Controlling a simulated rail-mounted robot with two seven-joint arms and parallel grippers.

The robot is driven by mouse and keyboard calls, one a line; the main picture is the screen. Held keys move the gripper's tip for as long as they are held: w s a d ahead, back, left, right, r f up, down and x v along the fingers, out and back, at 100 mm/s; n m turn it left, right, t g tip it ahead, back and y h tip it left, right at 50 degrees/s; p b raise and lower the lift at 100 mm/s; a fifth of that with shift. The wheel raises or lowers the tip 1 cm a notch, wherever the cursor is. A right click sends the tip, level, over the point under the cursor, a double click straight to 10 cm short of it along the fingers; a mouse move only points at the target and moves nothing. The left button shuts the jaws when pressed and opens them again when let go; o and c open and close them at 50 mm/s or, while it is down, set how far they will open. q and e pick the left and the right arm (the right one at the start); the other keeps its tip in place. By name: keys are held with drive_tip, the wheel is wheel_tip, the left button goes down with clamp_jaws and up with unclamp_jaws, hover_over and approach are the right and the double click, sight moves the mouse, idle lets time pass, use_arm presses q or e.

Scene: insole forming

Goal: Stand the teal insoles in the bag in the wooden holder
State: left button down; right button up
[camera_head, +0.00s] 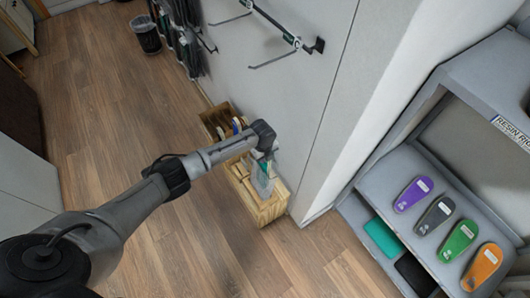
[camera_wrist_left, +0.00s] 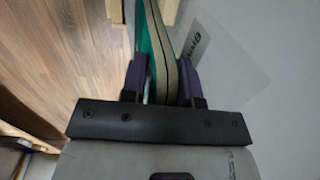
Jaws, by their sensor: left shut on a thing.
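The wooden holder (camera_head: 270,212) stands on the floor against the grey wall in the head view. My left gripper (camera_head: 265,160) points down over it. In the left wrist view, the purple fingers of my left gripper (camera_wrist_left: 162,82) are shut on the bagged teal insoles (camera_wrist_left: 156,45), which show as upright teal and beige layers. The clear bag (camera_wrist_left: 193,40) with dark lettering sticks out to the right of them. The insoles' lower ends are hard to see, so I cannot tell if they touch the holder's bottom. My right gripper is in neither view.
A darker wooden box (camera_head: 215,115) with upright pieces adjoins the holder at the back. A grey rack (camera_head: 375,185) at right carries purple, grey, green and orange insoles. Wall hooks (camera_head: 275,60) project above. The wooden floor (camera_head: 110,110) at left is clear.

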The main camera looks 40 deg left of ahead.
use_arm(q)
drive_tip(key=shift+g, duration=0.4)
drive_tip(key=s+f, duration=0.2)
drive_tip(key=f, duration=0.1)
drive_tip(key=s+a+f, duration=0.1)
drive_tip(key=shift+a+f, duration=0.1)
drive_tip(key=shift+f, duration=0.2)
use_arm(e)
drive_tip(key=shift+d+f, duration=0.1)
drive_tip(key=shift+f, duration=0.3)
use_arm(q)
drive_tip(key=c, duration=1.3)
unclamp_jaws()
drive_tip(key=o, duration=0.4)
drive_tip(key=shift+w+r, duration=0.1)
drive_tip(key=shift+r, duration=0.05)
drive_tip(key=shift+o, duration=0.6)
wheel_tip(320, 180, up, 8)
drive_tip(key=p, duration=0.3)
drive_tip(key=shift+s+d+r, duration=0.2)
drive_tip(key=shift+s, duration=0.15)
wheel_tip(320, 180, up, 10)
drive_tip(key=w+t+p, duration=0.1)
drive_tip(key=w+p, duration=0.1)
drive_tip(key=shift+w+d+f+p, duration=0.25)
drive_tip(key=shift+w+p, duration=0.05)
drive_tip(key=shift+w, duration=0.1)
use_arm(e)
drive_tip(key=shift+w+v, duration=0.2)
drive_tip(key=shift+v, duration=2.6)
